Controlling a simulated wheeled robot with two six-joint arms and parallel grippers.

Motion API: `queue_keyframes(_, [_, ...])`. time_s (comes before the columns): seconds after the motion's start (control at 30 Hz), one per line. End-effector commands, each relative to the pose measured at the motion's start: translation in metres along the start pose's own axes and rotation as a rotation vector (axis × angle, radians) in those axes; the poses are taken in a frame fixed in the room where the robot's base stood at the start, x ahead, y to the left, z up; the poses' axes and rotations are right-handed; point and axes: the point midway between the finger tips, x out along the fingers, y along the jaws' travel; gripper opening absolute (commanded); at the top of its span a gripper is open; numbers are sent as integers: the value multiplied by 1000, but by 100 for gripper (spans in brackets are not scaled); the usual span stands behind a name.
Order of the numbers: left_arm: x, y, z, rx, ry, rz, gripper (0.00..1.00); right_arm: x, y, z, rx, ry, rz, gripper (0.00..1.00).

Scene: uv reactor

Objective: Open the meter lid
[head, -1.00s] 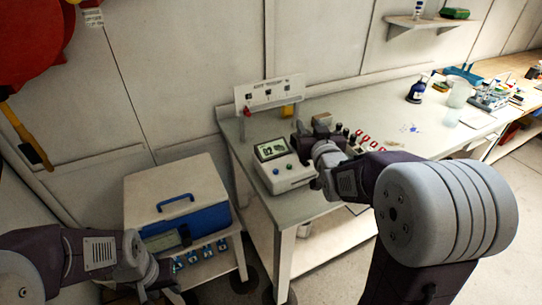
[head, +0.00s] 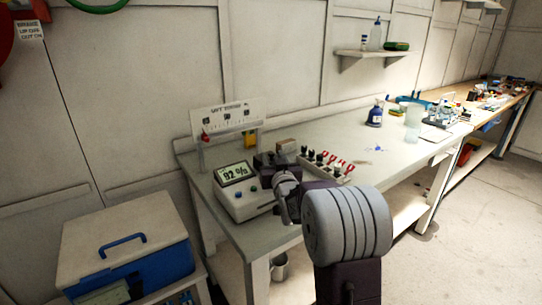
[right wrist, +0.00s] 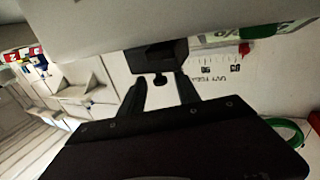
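The meter (head: 240,203) is a pale box with a lit display reading about 92 % and blue buttons, near the left end of the bench. Its display edge also shows in the right wrist view (right wrist: 225,37). My right gripper (head: 268,163) is beside the meter's right end and hides part of it. In the right wrist view, my right gripper's fingers (right wrist: 161,92) are spread apart. A small black knob (right wrist: 160,79) under a dark block (right wrist: 157,56), apparently the meter lid, shows between them, with gaps on both sides. My left gripper is out of view.
A rack of black and red-handled items (head: 325,163) stands right of my gripper. A labelled white stand (head: 228,117) is behind the meter. A blue-and-white box (head: 130,240) stands lower left. The bench's middle (head: 372,145) has free room.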

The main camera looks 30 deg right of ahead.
Motion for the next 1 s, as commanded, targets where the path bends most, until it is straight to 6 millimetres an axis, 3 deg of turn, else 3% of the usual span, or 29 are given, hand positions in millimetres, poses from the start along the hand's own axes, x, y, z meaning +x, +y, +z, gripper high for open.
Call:
queue_keyframes(0.17, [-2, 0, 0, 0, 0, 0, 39, 20, 0, 0, 0, 0, 0, 39])
queue_keyframes(0.43, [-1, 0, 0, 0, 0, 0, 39, 23, 0, 0, 0, 0, 0, 39])
queue_keyframes(0.6, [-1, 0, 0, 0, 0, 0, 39, 23, 0, 0, 0, 0, 0, 0])
queue_keyframes(1.0, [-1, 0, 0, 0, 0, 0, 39, 23, 0, 0, 0, 0, 0, 0])
